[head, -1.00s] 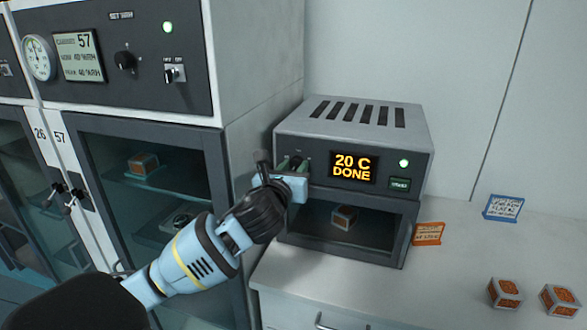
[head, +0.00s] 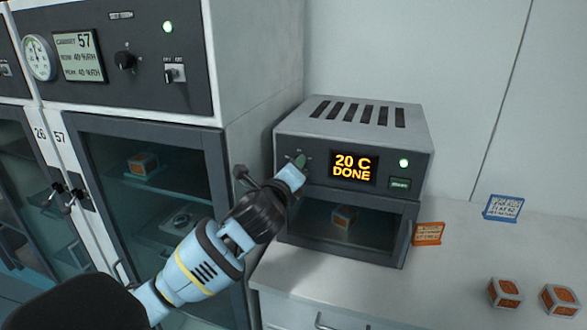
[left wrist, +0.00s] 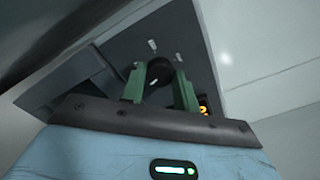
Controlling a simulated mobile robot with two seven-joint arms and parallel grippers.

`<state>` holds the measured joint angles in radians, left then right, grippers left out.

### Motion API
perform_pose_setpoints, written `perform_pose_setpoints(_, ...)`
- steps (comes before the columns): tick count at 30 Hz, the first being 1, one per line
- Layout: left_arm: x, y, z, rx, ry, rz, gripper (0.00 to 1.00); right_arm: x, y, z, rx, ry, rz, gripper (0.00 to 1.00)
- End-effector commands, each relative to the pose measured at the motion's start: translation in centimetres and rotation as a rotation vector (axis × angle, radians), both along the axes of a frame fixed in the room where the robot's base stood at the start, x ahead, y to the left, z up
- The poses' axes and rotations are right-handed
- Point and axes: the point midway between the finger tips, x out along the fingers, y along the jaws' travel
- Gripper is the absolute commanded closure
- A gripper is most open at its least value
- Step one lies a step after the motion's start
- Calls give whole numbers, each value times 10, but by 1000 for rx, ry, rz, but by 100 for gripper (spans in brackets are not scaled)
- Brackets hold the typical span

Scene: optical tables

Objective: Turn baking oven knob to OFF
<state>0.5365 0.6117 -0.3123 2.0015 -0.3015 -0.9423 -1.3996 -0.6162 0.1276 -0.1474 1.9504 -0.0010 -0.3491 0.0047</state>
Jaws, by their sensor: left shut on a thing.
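The baking oven (head: 352,116) stands on the counter, its display reading "20 C DONE". Its round black knob (left wrist: 161,72) shows in the left wrist view between the two green fingers of my left gripper (left wrist: 160,88), with pale marks on the panel around it. My left gripper (head: 298,162) is shut on the knob at the left of the oven's front panel. In the head view the gripper mostly hides the knob, and the knob's exact setting cannot be read. My right gripper is not in view.
A cabinet (head: 262,80) with knobs and glass doors stands close at the left. A box (head: 344,215) is inside the oven. Orange (head: 428,234) and blue (head: 503,207) signs and two boxes (head: 505,292) (head: 562,300) are on the counter at the right.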

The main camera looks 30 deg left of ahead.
Motion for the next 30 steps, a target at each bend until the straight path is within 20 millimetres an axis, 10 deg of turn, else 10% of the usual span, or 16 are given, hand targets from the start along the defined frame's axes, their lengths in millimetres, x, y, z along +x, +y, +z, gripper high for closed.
perform_pose_setpoints(30,0,0,-1,-943,-226,1,92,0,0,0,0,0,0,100)
